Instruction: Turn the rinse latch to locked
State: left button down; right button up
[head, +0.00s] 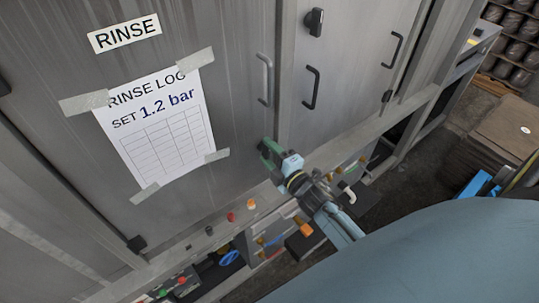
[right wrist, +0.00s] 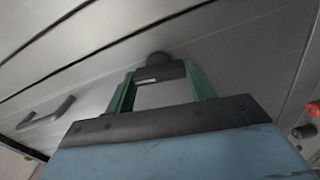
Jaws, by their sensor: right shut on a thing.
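The rinse latch (right wrist: 160,73) is a dark bar with a pale mark, on a round dark base against the grey metal door in the right wrist view. My right gripper (right wrist: 158,84) has its two green fingers on either side of the bar and is shut on it. In the head view the right gripper (head: 270,154) is at the lower right of the door marked RINSE (head: 125,32), and its fingers mostly hide the latch. The latch's exact angle against any locked mark cannot be told. My left gripper is not in view.
A taped rinse log sheet (head: 160,125) and a grey handle (head: 265,80) are on the rinse door. The neighbouring door has a black latch (head: 314,21) and a black handle (head: 311,87). Coloured buttons (head: 232,217) and valves line the ledge below.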

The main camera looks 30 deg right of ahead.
jog(key=shift+f+n, duration=0.1)
jog(key=shift+n, duration=0.6)
jog(key=shift+n+b, duration=0.3)
jog(key=o, duration=0.7)
jog(key=s+d+b, duration=0.1)
jog(key=s, duration=1.2)
jog(key=shift+s, duration=0.2)
